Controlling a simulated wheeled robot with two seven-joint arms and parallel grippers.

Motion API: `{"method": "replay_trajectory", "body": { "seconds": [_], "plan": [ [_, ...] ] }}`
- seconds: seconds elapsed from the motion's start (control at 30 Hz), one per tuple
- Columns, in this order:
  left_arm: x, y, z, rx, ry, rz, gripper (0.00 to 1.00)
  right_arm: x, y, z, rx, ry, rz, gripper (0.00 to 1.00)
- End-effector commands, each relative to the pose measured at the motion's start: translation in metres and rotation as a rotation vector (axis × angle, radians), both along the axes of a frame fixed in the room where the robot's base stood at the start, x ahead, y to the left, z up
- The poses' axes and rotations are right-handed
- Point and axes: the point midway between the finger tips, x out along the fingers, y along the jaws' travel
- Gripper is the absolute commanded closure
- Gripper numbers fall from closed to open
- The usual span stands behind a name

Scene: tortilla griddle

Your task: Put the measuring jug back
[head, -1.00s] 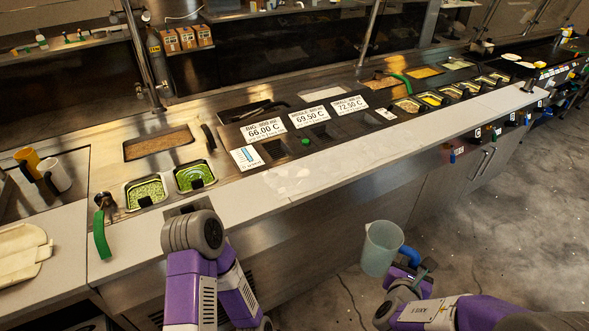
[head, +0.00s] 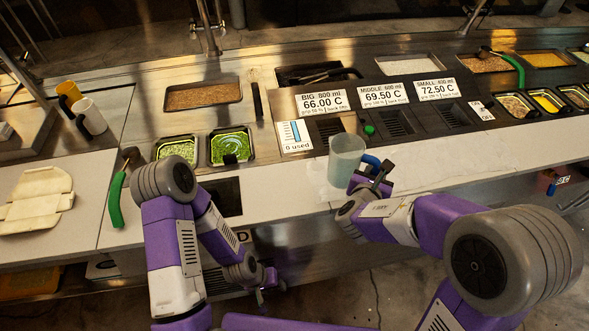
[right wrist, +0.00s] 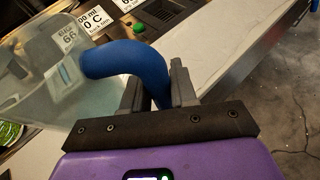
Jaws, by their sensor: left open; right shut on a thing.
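The measuring jug (head: 346,157) is translucent and pale, with a blue handle. In the head view it appears over the white counter, in front of the price signs; I cannot tell whether it touches the counter. My right gripper (head: 376,174) is shut on the blue handle, on the jug's right side. In the right wrist view the handle (right wrist: 130,62) passes between the fingers (right wrist: 155,85), and the jug's clear body (right wrist: 40,88) is at the left. My left gripper (head: 264,286) is open and empty, low in front of the counter.
The white counter (head: 265,195) has clear room left and right of the jug. Behind are green-filled pans (head: 231,146), the "0 used" card (head: 293,136) and price signs (head: 322,101). A green-handled tool (head: 117,199) and a pale folded item (head: 37,199) lie at the left.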

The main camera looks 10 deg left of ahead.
Motion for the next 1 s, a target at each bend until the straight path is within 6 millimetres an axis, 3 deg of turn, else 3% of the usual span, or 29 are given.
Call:
{"method": "replay_trajectory", "body": {
  "seconds": [0.2, 0.4, 0.7, 0.87, 1.0],
  "plan": [
    [0.000, 0.000, -0.013, 0.000, 0.001, 0.000, 0.57, 0.034, 0.063, 0.021, 0.008, -0.004, -0.027, 1.00],
    [0.000, 0.000, -0.019, 0.000, 0.001, 0.000, 0.57, 0.041, 0.099, 0.025, 0.004, 0.000, -0.032, 1.00],
    [0.000, 0.000, -0.035, 0.000, 0.001, 0.000, 0.57, 0.041, 0.101, -0.027, 0.002, 0.002, -0.034, 1.00],
    [0.000, 0.000, -0.037, 0.000, 0.001, 0.000, 0.57, 0.041, 0.101, -0.036, 0.004, 0.000, -0.034, 1.00],
    [0.000, 0.000, -0.043, 0.000, 0.000, 0.000, 0.57, 0.041, 0.101, -0.055, 0.001, 0.002, -0.034, 1.00]
  ]
}}
